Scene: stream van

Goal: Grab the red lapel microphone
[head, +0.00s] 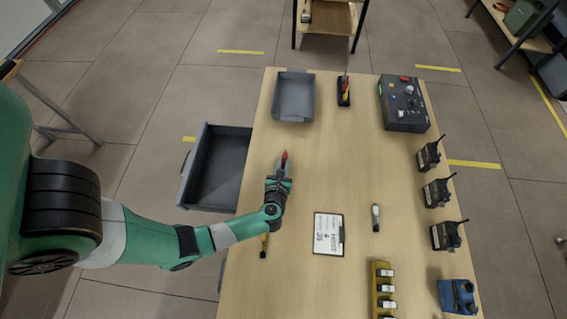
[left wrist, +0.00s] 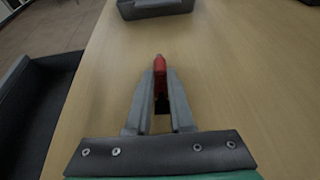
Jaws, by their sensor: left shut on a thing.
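The red lapel microphone (left wrist: 160,66) is a small red piece with a dark lower part, seen between my left gripper's fingertips in the left wrist view. In the head view its red tip (head: 285,155) shows just beyond the fingers. My left gripper (head: 282,166) is shut on it, over the left part of the wooden table (head: 330,170). The fingers also show in the left wrist view (left wrist: 160,80). I cannot tell whether the microphone touches the table. My right gripper is not in view.
A grey tray (head: 293,118) stands at the back left. An open dark drawer (head: 187,177) juts out left of the table. A clipboard (head: 328,234), a small dark device (head: 376,218) and a yellow rack (head: 376,275) lie nearer. Several radios (head: 437,193) line the right edge.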

